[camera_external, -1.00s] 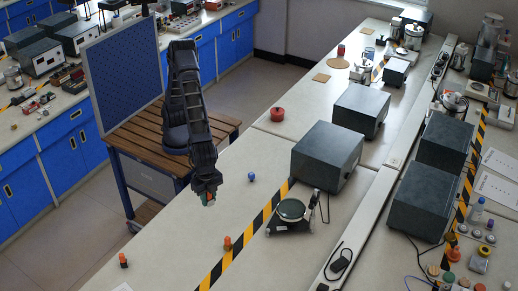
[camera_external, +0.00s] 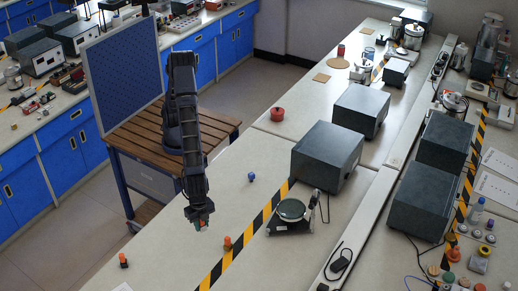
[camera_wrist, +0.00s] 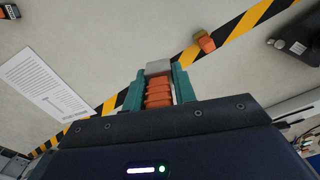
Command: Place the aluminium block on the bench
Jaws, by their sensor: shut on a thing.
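My gripper (camera_external: 200,226) hangs over the near part of the bench (camera_external: 165,255), left of the striped tape. In the wrist view, its teal fingers (camera_wrist: 158,88) are shut on the aluminium block (camera_wrist: 158,67), a small grey block showing at the fingertips. An orange ribbed piece lies between the fingers behind the block; I cannot tell whether it belongs to the gripper. In the external view the block is too small to make out clearly. The gap between it and the bench top is hard to judge.
An orange-topped piece (camera_external: 227,242) stands by the striped tape (camera_external: 243,247), close right of my gripper. Another orange-topped piece (camera_external: 123,260) stands at left, a blue piece (camera_external: 252,177) farther back. A round-topped device (camera_external: 291,212) and dark box (camera_external: 327,157) stand right. A paper sheet (camera_wrist: 45,82) lies nearby.

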